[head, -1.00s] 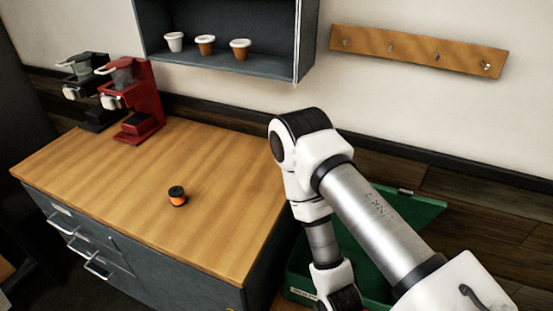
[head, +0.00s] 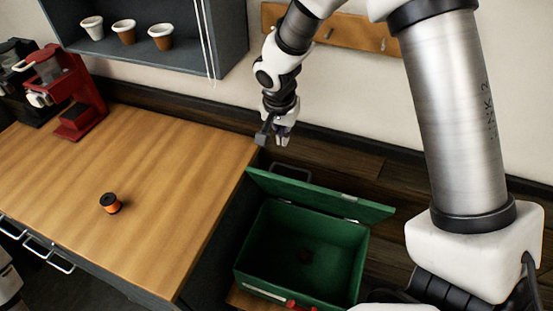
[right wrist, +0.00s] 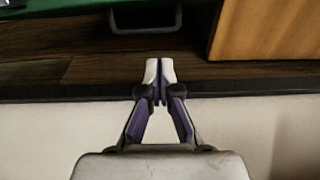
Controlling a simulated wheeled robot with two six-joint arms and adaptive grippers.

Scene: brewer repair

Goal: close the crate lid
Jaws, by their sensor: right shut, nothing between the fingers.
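My right gripper (head: 273,139) is beyond the lid, near the counter's far right corner, apart from lid and handle. In the right wrist view its fingertips (right wrist: 160,68) are together and empty.
The counter (head: 150,190) holds a black-and-orange spool (head: 110,203) and a red brewer (head: 72,100). A shelf (head: 185,58) with cups and a wooden hook rail (head: 345,28) are on the wall.

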